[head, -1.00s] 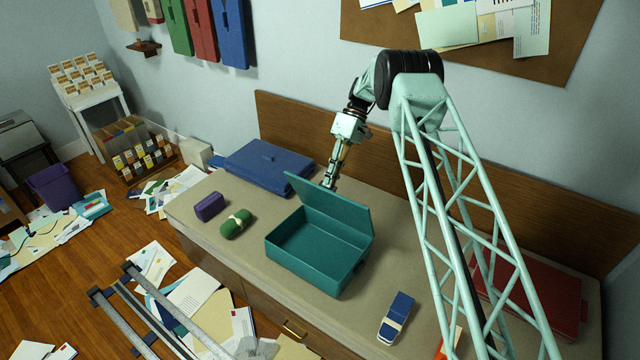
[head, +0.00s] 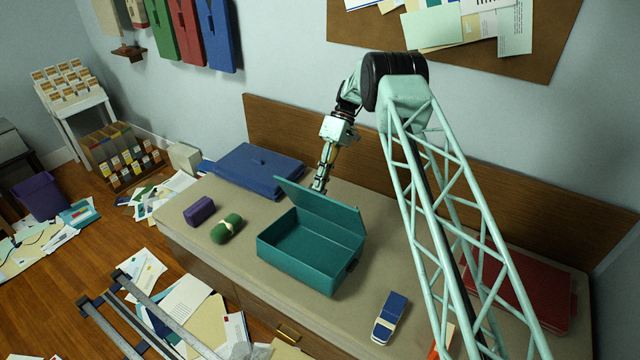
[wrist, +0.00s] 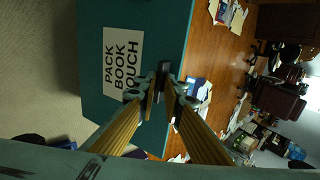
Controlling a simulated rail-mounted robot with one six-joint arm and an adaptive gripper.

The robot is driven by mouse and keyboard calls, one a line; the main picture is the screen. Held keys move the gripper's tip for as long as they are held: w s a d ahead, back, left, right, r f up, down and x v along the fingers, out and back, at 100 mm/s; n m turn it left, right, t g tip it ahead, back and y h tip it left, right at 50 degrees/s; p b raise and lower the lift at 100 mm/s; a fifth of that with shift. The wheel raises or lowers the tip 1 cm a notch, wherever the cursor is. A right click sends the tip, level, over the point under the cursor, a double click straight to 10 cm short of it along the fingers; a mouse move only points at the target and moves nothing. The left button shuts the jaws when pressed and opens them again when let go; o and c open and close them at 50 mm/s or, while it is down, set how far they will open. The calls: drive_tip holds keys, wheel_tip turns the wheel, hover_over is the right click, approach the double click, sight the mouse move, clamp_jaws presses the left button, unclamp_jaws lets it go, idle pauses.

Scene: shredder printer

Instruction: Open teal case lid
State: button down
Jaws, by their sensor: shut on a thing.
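The teal case (head: 290,264) sits on the desk in the head view with its inside showing, and it looks empty. Its lid (head: 330,210) is raised and leans back from the rear edge. My gripper (head: 319,186) is at the far side of the lid, its tips partly hidden by the lid's upper edge. In the wrist view, the lid (wrist: 98,85) carries a white label (wrist: 122,62) with "PACK BOOK" and a partly covered word. The gripper's fingers (wrist: 162,84) are closed at the lid's edge, around a small dark part that I cannot make out clearly.
On the desk, a blue case (head: 255,172), a purple case (head: 199,210) and a green roll (head: 226,229) lie left. A blue-and-white item (head: 391,318) and a red case (head: 525,290) lie right. A wooden backboard (head: 375,150) stands close behind my gripper.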

drive_tip(key=shift+d+f, duration=0.25)
drive_tip(key=shift+f, duration=0.15)
drive_tip(key=c, duration=2.9)
unclamp_jaws()
drive_tip(key=shift+o, duration=0.2)
drive_tip(key=shift+r, duration=0.1)
drive_tip(key=shift+w+r, duration=0.1)
drive_tip(key=v, duration=1.2)
drive_tip(key=shift+a, duration=0.1)
drive_tip(key=shift+c, duration=0.5)
